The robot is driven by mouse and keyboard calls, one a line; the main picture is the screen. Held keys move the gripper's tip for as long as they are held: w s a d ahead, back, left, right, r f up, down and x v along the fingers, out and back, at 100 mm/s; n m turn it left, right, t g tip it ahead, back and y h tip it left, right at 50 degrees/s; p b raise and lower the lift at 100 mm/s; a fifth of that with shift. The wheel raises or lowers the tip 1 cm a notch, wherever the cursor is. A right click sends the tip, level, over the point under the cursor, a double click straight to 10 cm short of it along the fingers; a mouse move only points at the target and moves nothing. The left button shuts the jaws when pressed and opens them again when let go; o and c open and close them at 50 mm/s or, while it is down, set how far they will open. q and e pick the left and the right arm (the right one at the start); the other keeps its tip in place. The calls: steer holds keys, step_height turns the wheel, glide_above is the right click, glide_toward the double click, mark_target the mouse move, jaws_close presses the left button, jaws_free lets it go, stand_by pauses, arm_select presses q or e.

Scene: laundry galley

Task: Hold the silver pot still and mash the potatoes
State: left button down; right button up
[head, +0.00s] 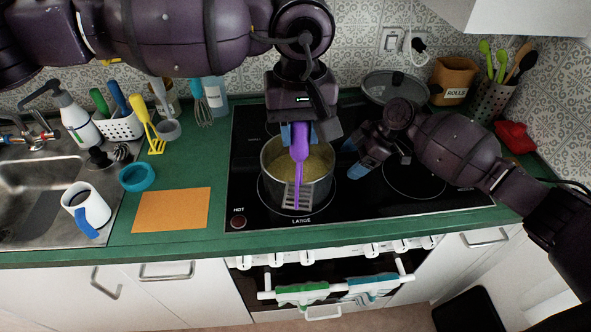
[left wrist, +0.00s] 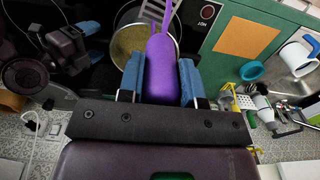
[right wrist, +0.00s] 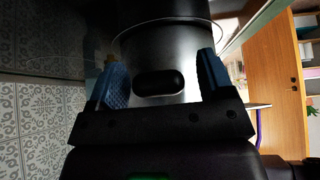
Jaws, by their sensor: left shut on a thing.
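The silver pot (head: 322,190) stands on the black stovetop with yellow potatoes (head: 318,163) in it. My left gripper (head: 300,128) is shut on the handle of the purple masher (head: 299,145), which also shows in the left wrist view (left wrist: 161,75). The masher hangs over the pot, its grey slotted head overlapping the pot's front wall in the head view. My right gripper (head: 357,162) is open at the pot's right side. In the right wrist view its fingers (right wrist: 162,75) stand apart on either side of the pot's dark handle (right wrist: 159,83).
A pan with a glass lid (head: 390,86) sits at the back right of the stove. An orange board (head: 171,210), a teal bowl (head: 137,177) and a white mug (head: 88,206) are to the left. A utensil holder (head: 490,100) stands at the back right.

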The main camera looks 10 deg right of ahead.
steer(key=shift+d, duration=0.1)
steer(key=shift+v, duration=3.65)
steer(key=v, duration=1.2)
steer(key=shift+s, duration=0.15)
